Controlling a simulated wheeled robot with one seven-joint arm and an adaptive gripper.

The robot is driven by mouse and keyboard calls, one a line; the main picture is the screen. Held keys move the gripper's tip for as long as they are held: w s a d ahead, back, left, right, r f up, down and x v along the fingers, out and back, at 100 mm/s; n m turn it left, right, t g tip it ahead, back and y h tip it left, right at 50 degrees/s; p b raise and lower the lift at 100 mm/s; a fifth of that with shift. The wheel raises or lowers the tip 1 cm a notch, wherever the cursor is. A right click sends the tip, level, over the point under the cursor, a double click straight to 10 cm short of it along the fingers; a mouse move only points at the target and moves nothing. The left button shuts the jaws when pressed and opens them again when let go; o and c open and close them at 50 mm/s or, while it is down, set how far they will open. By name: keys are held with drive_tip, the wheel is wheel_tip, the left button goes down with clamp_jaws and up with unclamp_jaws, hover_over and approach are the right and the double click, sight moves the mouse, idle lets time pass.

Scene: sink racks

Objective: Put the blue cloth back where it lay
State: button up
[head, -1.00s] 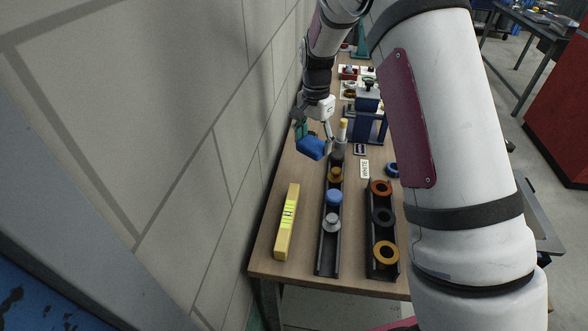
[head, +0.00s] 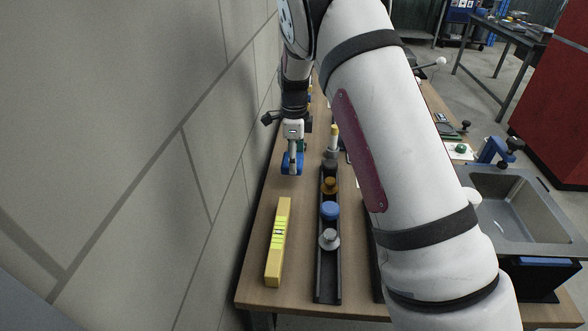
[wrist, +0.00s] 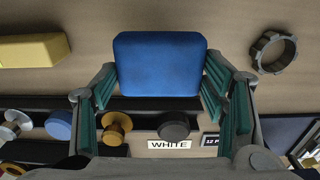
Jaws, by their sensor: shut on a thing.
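The blue cloth (head: 292,163) looks like a thick, soft-cornered square pad. In the head view my gripper (head: 293,153) holds it from above over the wall side of the wooden table. In the wrist view the cloth (wrist: 160,62) spans the gap between the two green-lined fingers of my gripper (wrist: 160,88), which are shut on its sides. Table surface shows around it. I cannot tell whether the cloth touches the table.
A yellow level (head: 278,240) lies nearer on the table. Beside it is a black rack (head: 329,283) with several knobs and caps. The wrist view shows a grey ring (wrist: 273,52) and a "WHITE" label (wrist: 170,145). The wall is close on the left; a sink (head: 525,215) is right.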

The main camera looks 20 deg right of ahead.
drive_tip(key=shift+f, duration=2.05)
drive_tip(key=shift+f, duration=0.2)
drive_tip(key=o, duration=1.1)
